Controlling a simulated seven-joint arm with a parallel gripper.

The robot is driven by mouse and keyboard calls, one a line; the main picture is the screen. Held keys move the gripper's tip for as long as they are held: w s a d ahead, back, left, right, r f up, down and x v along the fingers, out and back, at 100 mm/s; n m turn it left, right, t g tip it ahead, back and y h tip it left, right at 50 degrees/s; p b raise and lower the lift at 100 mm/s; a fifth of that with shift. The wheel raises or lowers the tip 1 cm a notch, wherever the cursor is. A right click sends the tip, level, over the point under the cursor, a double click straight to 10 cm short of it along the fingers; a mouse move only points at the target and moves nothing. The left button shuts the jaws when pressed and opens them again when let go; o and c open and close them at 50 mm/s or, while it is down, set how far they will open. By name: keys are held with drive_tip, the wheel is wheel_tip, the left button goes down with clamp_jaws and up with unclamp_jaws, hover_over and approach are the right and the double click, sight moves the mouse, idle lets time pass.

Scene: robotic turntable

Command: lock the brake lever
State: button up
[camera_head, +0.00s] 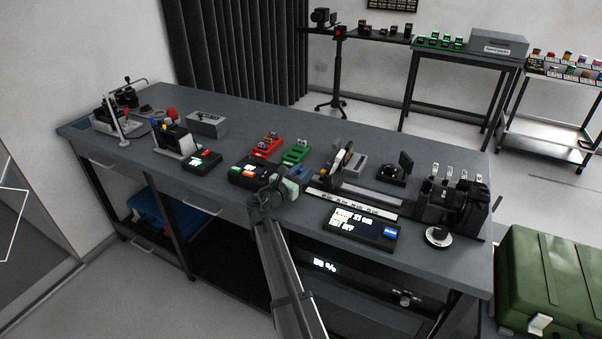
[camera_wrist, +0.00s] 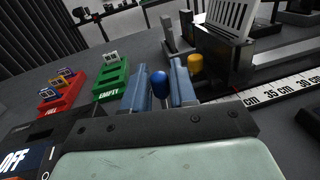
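My gripper (camera_head: 298,180) is low over the front middle of the bench, left of the scale rail. In the wrist view its two blue fingers (camera_wrist: 159,72) are apart. A round blue knob (camera_wrist: 159,84) shows in the gap between them; I see space on both sides of it, and its stem is hidden. A yellow knob (camera_wrist: 195,63) shows just right of the right finger, by the dark carriage (camera_wrist: 224,58) on the rail. I cannot tell which knob belongs to the brake lever; no label on either is visible.
A red FULL tray (camera_wrist: 62,94) and a green EMPTY tray (camera_wrist: 111,79) stand left of the fingers. The scale strip (camera_wrist: 282,90) runs to the right. In the head view, a display panel (camera_head: 361,228) lies in front of the rail and a dark machine (camera_head: 454,205) stands at its right end.

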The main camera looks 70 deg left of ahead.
clamp_jaws()
drive_tip(key=shift+w+d+f+m+g, duration=0.1)
drive_tip(key=shift+w+d+m, duration=0.15)
drive_tip(key=shift+m, duration=0.5)
drive_tip(key=shift+w+d+f+m+g, duration=0.1)
drive_tip(key=shift+w+d+m, duration=0.1)
drive_tip(key=shift+m, duration=0.5)
drive_tip(key=shift+w+d+f+m+g, duration=0.1)
drive_tip(key=shift+w+d+m, duration=0.15)
drive_tip(key=shift+m, duration=0.5)
drive_tip(key=shift+o, duration=1.5)
unclamp_jaws()
drive_tip(key=v, duration=1.3)
drive_tip(key=shift+s+d+r, duration=0.2)
drive_tip(key=shift+s, duration=0.15)
